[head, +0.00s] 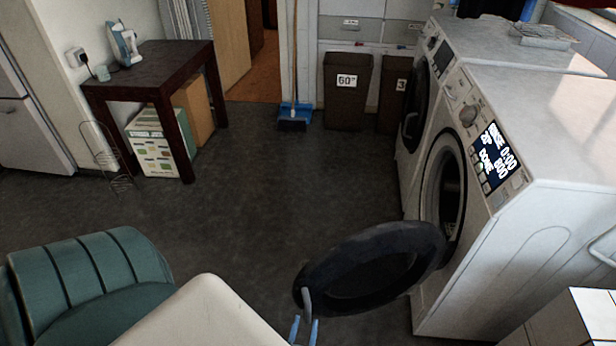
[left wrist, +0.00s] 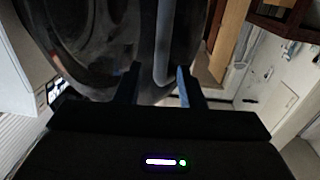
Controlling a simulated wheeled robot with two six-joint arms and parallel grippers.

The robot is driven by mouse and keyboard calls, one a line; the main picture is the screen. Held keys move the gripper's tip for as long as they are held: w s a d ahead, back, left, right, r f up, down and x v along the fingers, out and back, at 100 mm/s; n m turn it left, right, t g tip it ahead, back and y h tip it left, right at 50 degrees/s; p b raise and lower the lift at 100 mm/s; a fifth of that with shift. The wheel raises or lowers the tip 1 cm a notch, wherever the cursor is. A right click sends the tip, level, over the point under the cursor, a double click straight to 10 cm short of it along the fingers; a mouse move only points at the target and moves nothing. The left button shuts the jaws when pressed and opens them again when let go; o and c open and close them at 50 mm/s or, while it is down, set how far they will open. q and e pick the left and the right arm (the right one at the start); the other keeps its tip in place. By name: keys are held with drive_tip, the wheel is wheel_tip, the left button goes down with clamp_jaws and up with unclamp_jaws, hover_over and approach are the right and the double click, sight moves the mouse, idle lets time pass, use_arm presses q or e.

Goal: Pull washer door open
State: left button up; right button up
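The near white washer (head: 490,190) stands at the right with its display lit. Its round black door (head: 375,270) is swung wide open, away from the drum opening (head: 447,195). The grey door handle (head: 307,299) is at the door's free edge. My left gripper (head: 304,322) is just below the handle. In the left wrist view, the gripper's fingers (left wrist: 159,82) are apart, with the handle (left wrist: 165,45) running up between and beyond them. I see gaps beside the handle, so the fingers look open around its end rather than clamped. My right gripper is out of view.
A second washer (head: 435,90) stands behind the first. A green chair (head: 90,270) is at the lower left. A dark table (head: 150,65) with an iron (head: 124,43) is farther back. Brown bins (head: 347,92) stand at the back. The middle floor is clear.

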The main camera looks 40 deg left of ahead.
use_arm(q)
drive_tip(key=v, duration=0.5)
drive_tip(key=shift+s+d, duration=0.25)
drive_tip(key=s+f+m+g+h, duration=0.2)
drive_tip(key=f+m+g+h, duration=0.15)
drive_tip(key=f, duration=0.65)
drive_tip(key=s+f+m+g+h, duration=0.2)
drive_tip(key=f+h, duration=0.3)
drive_tip(key=f, duration=0.5)
drive_tip(key=s+a+f+g, duration=0.4)
drive_tip(key=s+f, duration=0.1)
drive_tip(key=s, duration=0.2)
drive_tip(key=s+a+f+g, duration=0.4)
drive_tip(key=s+f+g, duration=0.1)
drive_tip(key=s, duration=0.3)
drive_tip(key=shift+f+m, duration=0.25)
drive_tip(key=shift+m, duration=0.1)
drive_tip(key=shift+d+y, duration=0.1)
drive_tip(key=shift+y, duration=0.15)
